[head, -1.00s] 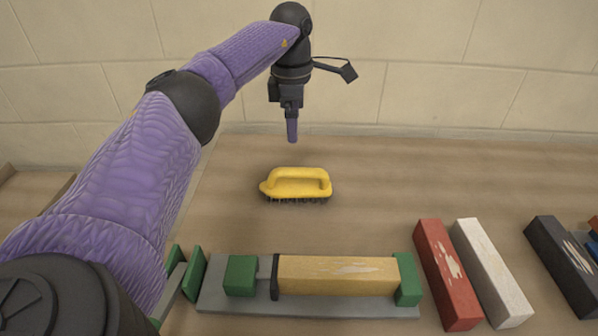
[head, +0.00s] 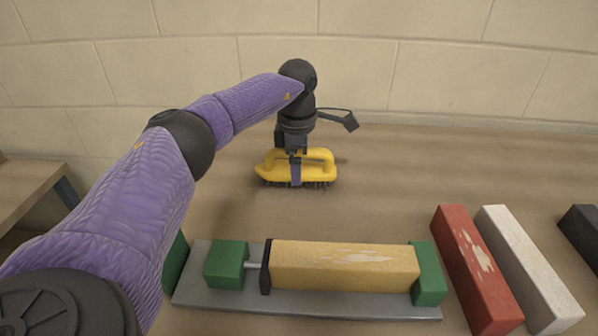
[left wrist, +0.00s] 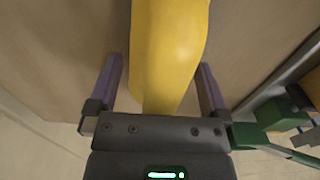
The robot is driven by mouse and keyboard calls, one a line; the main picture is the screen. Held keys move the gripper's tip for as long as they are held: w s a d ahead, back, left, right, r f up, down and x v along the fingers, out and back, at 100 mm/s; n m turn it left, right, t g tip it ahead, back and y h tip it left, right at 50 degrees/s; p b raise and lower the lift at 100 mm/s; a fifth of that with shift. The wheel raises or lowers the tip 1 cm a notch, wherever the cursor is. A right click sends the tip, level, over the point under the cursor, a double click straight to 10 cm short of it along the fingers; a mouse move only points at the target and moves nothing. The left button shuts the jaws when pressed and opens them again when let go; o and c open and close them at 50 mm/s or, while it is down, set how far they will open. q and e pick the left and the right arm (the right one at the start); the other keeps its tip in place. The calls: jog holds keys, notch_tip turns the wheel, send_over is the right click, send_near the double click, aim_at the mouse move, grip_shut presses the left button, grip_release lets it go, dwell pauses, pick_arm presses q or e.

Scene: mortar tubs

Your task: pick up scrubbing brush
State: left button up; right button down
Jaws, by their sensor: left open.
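The scrubbing brush (head: 322,170) is yellow with a raised loop handle and dark bristles. It stands bristles down on the brown bench, near the wall. My left gripper (head: 296,180) is lowered at the brush and hides part of its handle. In the left wrist view the yellow brush (left wrist: 168,50) lies between the two purple fingers of the left gripper (left wrist: 160,85). The fingers are apart, with a gap visible on either side of the yellow part. My right gripper is not in view.
A grey clamp (head: 300,302) with green jaws (head: 226,265) holds a worn yellow block (head: 345,266) in front of the brush. Red (head: 474,270), white (head: 527,268) and black (head: 583,232) blocks lie at the right. The bench right of the brush is clear.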

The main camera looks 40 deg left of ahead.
pick_arm(q)
jog(key=shift+r, duration=0.15)
jog(key=shift+c, duration=1)
jog(key=c, duration=0.7)
jog(key=shift+c, duration=1)
notch_tip(320, 180, up, 9)
jog(key=p, duration=0.4)
jog(key=shift+r, duration=0.2)
jog(key=shift+r+p, duration=0.3)
jog(key=shift+r, duration=0.1)
